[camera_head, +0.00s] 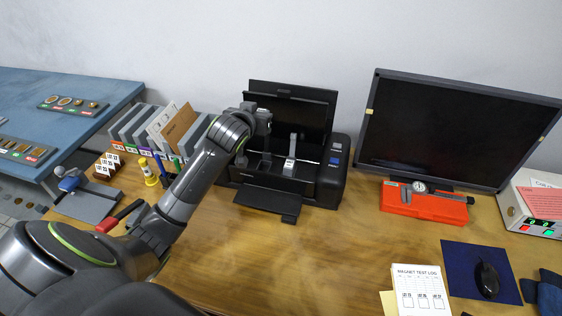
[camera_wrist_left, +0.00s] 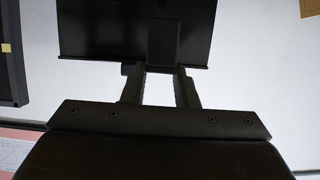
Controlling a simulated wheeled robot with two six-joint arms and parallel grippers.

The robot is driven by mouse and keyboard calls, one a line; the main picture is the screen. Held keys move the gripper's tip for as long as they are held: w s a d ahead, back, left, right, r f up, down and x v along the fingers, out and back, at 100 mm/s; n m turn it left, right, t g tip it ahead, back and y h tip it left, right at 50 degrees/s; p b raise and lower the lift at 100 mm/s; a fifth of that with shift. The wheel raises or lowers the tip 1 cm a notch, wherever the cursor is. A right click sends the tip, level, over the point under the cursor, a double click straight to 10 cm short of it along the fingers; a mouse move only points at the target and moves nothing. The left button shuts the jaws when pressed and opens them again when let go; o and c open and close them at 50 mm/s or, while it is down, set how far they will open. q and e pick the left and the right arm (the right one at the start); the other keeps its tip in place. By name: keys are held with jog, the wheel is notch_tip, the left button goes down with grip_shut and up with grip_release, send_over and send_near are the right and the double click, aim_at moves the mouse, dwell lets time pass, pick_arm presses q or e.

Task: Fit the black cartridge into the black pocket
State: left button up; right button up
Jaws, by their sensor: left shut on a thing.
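A black printer (camera_head: 330,186) stands open against the wall. My left arm comes in from the left, with its gripper (camera_head: 262,135) over the left part of the printer's open bay. In the left wrist view, the left gripper (camera_wrist_left: 163,72) is shut on a dark block, the black cartridge (camera_wrist_left: 165,38), which sticks out beyond the fingertips in front of a dark panel. In the head view I cannot tell the cartridge apart from the gripper. The black pocket is not clear; the wrist and dark bay obscure it. My right gripper is in neither view.
A light grey upright part (camera_head: 291,152) stands in the bay, right of my gripper. The raised lid (camera_head: 290,95) is behind. Left of the printer are file folders (camera_head: 160,130); right are a monitor (camera_head: 450,130) and a red case (camera_head: 425,203). The front-middle table is clear.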

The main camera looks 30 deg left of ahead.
pick_arm(q)
notch_tip(320, 180, down, 13)
jog(key=shift+r+p, duration=0.1)
jog(key=shift+p, duration=0.2)
notch_tip(320, 180, down, 5)
jog(key=shift+r, duration=0.1)
jog(key=shift+f, duration=0.2)
jog(key=o, duration=1)
jog(key=shift+r, duration=0.1)
